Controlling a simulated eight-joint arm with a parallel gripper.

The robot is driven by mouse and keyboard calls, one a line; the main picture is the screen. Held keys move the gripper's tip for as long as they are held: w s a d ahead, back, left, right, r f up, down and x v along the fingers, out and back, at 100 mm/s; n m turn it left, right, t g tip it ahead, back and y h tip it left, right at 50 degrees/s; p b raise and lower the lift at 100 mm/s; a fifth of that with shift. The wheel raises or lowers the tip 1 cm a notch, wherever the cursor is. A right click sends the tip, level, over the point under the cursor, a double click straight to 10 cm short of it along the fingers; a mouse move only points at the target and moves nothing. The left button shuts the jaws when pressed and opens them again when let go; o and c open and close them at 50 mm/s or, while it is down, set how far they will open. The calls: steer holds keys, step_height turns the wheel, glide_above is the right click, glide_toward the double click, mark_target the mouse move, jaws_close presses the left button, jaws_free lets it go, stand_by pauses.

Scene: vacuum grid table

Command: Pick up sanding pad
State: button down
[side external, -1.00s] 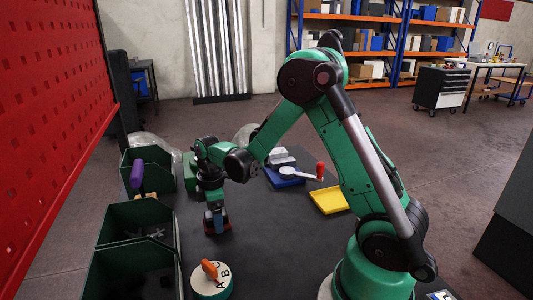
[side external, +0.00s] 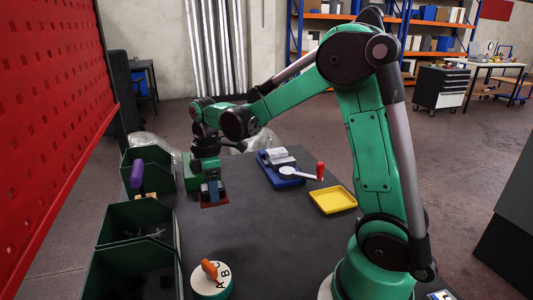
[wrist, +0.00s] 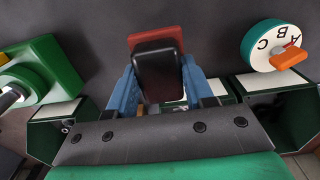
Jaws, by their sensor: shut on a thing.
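The sanding pad is a reddish slab with a black block-shaped grip. In the wrist view the sanding pad (wrist: 157,38) sits between the blue fingers of my gripper (wrist: 159,78), which are shut on its black grip. In the side view my gripper (side external: 211,187) points down over the dark table, with the sanding pad (side external: 214,205) at its tips. The pad looks to be off the table, though its exact height is hard to judge. Part of the grip is hidden by the fingers.
Green bins (side external: 138,212) line the table's left side, one with a purple-handled item. A round white-and-green dial (side external: 211,282) with an orange knob stands at the front. A yellow tray (side external: 333,200) and a blue fixture (side external: 284,177) lie right. The middle table is clear.

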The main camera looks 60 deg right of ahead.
step_height(320, 180, up, 12)
glide_above(217, 226)
steer(key=a+f+m, duration=0.2)
steer(key=a+m, duration=0.6)
steer(key=m, duration=0.1)
steer(key=shift+a+f, duration=0.2)
steer(key=shift+f, duration=0.05)
steer(key=d+r+m, duration=0.3)
steer(key=d+m, duration=0.5)
steer(key=m, duration=0.1)
steer(key=f, duration=1.9)
steer(key=shift+d+f, duration=0.25)
steer(key=shift+f, duration=0.05)
